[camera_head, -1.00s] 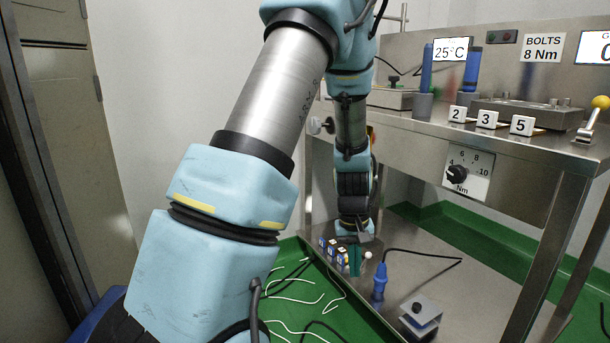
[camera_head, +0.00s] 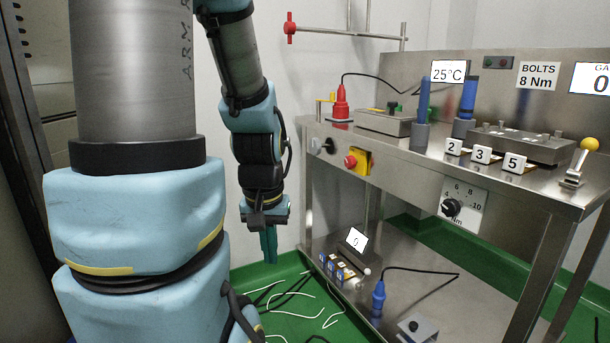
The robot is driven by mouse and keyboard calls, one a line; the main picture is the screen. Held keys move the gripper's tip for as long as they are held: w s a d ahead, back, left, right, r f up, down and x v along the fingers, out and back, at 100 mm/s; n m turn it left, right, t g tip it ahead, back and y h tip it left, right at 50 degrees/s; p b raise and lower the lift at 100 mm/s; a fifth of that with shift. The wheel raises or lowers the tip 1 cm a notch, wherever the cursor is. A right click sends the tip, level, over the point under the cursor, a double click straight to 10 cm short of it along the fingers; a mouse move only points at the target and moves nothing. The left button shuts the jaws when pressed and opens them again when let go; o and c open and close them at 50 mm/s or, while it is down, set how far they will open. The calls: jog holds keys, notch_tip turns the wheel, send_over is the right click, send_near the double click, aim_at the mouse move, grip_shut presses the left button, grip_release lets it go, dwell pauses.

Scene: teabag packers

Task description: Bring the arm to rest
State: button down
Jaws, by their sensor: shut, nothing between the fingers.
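My gripper (camera_head: 268,246) hangs pointing down at the left of the steel bench, with its teal fingers together and nothing between them. It is apart from the bench and the lower shelf, above the green floor tray. My arm's large blue and steel links fill the left of the view.
The steel bench (camera_head: 400,171) carries a red plug (camera_head: 341,104), blue-handled tools (camera_head: 423,101), numbered tags (camera_head: 482,155) and a yellow-knobbed lever (camera_head: 588,145). Its lower shelf (camera_head: 452,290) holds a small display (camera_head: 354,240) and a blue plug (camera_head: 379,296). Loose wires lie on the green tray (camera_head: 246,277).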

notch_tip(320, 180, up, 28)
jog(key=p, duration=2.6)
